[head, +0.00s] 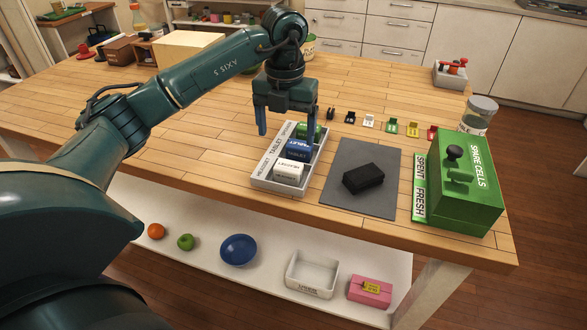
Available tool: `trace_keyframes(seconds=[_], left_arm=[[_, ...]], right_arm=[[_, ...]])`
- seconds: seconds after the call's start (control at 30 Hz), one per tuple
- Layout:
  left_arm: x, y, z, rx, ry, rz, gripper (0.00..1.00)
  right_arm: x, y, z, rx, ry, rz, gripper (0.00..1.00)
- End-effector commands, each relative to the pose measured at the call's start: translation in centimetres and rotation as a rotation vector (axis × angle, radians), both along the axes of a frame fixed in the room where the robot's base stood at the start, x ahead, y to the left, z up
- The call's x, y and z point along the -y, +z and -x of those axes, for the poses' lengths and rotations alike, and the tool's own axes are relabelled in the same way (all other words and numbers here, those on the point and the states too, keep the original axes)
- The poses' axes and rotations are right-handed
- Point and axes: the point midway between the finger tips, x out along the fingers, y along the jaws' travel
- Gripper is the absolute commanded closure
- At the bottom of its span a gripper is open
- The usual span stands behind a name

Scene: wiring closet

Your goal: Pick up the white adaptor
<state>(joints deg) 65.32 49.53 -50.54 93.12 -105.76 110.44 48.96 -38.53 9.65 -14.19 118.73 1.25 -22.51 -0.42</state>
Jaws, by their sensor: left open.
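The white adaptor (288,170) sits at the near end of a grey-white tray (257,182) on the wooden table. A blue adaptor (298,150) lies behind it, and a green one (309,132) is at the tray's far end, partly hidden by my gripper. My left gripper (288,130) points down, open, with nothing seen between its fingers. Its fingers appear around the far part of the tray, beyond the white adaptor. How high they are above the tray is hard to tell. My right gripper is out of view.
A grey mat (337,187) with a black block (363,178) lies right of the tray. A green spare cells box (465,205) and a jar (478,115) stand farther right. Several small coloured pieces, one white (369,121), line up behind. The table left of the tray is clear.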

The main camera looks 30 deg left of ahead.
Motion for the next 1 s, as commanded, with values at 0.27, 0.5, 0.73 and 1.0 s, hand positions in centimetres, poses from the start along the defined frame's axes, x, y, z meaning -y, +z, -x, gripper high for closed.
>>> trace_keyframes(seconds=[0.27, 0.5, 0.73, 1.0], left_arm=[[0.0, -3.8, 0.0, -0.001, -0.003, 0.001, 0.18], [0.0, -6.1, -0.3, -0.003, -0.002, 0.003, 0.18], [0.0, -9.0, -0.5, 0.0, -0.003, 0.003, 0.18], [0.0, -9.2, -0.6, 0.002, -0.004, 0.004, 0.19]], right_arm=[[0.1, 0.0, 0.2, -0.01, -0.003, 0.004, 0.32], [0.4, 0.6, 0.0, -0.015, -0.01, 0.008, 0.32], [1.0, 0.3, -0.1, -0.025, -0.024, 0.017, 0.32], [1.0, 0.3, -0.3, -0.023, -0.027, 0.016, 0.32]])
